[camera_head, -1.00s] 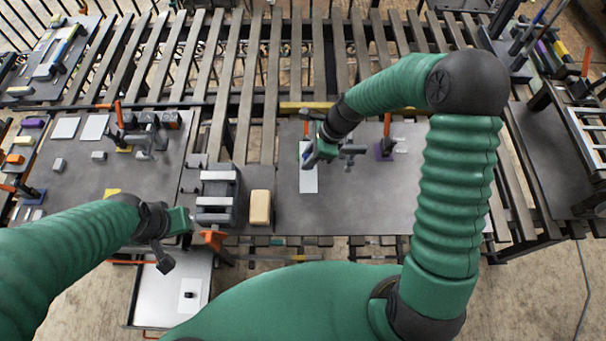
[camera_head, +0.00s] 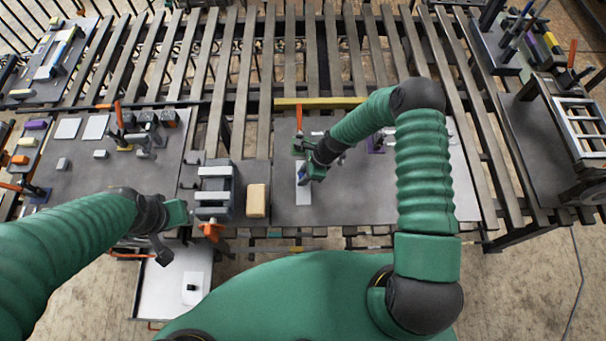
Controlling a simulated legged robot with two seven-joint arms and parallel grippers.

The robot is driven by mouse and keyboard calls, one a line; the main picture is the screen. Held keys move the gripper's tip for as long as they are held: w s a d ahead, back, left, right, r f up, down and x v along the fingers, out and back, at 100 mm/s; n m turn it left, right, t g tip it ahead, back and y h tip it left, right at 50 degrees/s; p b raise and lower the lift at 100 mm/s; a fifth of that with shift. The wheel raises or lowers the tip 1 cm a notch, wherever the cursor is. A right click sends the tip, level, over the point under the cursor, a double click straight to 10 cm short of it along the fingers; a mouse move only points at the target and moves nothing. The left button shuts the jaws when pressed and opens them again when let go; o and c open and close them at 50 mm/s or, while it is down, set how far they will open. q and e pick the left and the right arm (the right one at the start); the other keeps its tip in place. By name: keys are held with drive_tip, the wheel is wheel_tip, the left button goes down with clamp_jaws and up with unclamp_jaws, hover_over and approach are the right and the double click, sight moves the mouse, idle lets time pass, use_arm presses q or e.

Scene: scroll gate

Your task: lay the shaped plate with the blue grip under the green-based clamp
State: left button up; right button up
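A pale plate (camera_head: 304,196) lies on the dark work board, its far part covered by my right gripper. A bit of blue (camera_head: 301,169) shows at the gripper; the grip's shape is hidden. The green-based clamp (camera_head: 298,146), with an upright orange handle, stands just beyond the plate. The plate is on the near side of it, not seen under it. My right gripper (camera_head: 307,179) points down at the plate; its fingertips are too small and overlapped to tell open or shut. My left gripper (camera_head: 172,236) is above the tray at lower left, its fingers apart and empty.
A purple-based clamp (camera_head: 376,144) stands right of the green one, partly behind my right arm. A grey slotted block (camera_head: 214,190) and a tan block (camera_head: 257,200) stand left of the plate. A yellow bar (camera_head: 318,102) lines the board's far edge. The board's near right is clear.

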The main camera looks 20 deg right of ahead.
drive_tip(key=shift+o, duration=1.1)
drive_tip(key=shift+w+f, duration=0.1)
drive_tip(key=shift+o, duration=1.1)
drive_tip(key=shift+w+a, duration=0.1)
drive_tip(key=shift+a, duration=0.55)
drive_tip(key=shift+a+r, duration=0.15)
drive_tip(key=shift+r, duration=0.2)
drive_tip(key=d+b+v, duration=0.1)
drive_tip(key=b+v, duration=0.2)
drive_tip(key=v, duration=0.9)
use_arm(q)
drive_tip(key=shift+a+x, duration=0.2)
drive_tip(key=shift+x, duration=0.7)
drive_tip(key=shift+a+x, duration=0.2)
drive_tip(key=shift+x, duration=0.7)
use_arm(e)
drive_tip(key=s+r+n+h, duration=0.2)
drive_tip(key=s+r+n, duration=0.4)
drive_tip(key=n, duration=0.4)
drive_tip(key=s+r+n+t+h, duration=0.1)
drive_tip(key=s+r+n, duration=0.4)
drive_tip(key=n, duration=0.6)
drive_tip(key=shift+s+d+r+h, duration=0.4)
drive_tip(key=shift+s+h, duration=0.3)
drive_tip(key=shift+s, duration=0.6)
